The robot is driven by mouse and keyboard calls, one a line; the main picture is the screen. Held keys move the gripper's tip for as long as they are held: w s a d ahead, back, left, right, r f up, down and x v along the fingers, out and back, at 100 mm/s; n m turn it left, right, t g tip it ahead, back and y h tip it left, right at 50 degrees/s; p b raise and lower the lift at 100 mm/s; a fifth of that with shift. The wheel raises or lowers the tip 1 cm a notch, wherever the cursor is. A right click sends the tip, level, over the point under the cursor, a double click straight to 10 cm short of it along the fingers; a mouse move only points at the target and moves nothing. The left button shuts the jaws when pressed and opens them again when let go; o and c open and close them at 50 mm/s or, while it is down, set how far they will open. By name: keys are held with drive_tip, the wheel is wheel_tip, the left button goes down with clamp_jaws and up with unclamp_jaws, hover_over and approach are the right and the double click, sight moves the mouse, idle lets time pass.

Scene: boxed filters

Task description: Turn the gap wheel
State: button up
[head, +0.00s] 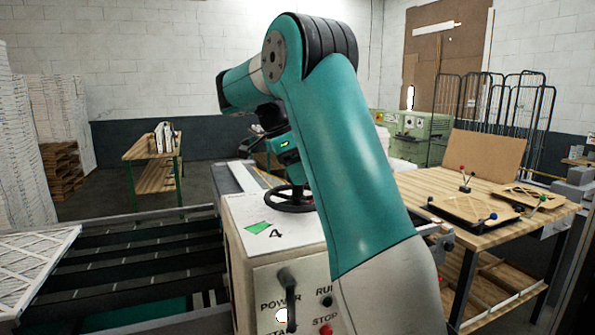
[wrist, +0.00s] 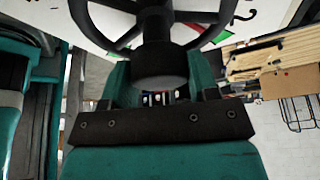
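The gap wheel (head: 284,206) is a black spoked handwheel lying flat on top of a white machine box. In the wrist view its rim and spokes (wrist: 128,38) fill the top middle, with a short dark round knob (wrist: 160,68) standing out toward the camera. My gripper (head: 291,172) comes down over the wheel from above. In the wrist view the teal fingers of my gripper (wrist: 160,78) lie on both sides of the knob, with no visible gap. The fingertips are partly hidden by the knob, and my arm covers part of the box.
The white machine box (head: 243,243) carries a green mark, a "4" and POWER, RUN and STOP controls on its front. A roller conveyor (head: 150,262) lies left. A wooden workbench (head: 440,188) with frames and knobbed tools stands right.

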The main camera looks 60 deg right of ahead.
sight(286, 194)
drive_tip(key=o, duration=0.4)
drive_tip(key=shift+s, duration=0.15)
drive_tip(key=p+v, duration=0.6)
drive_tip(key=v, duration=0.1)
drive_tip(key=shift+r, duration=0.2)
idle(0.3)
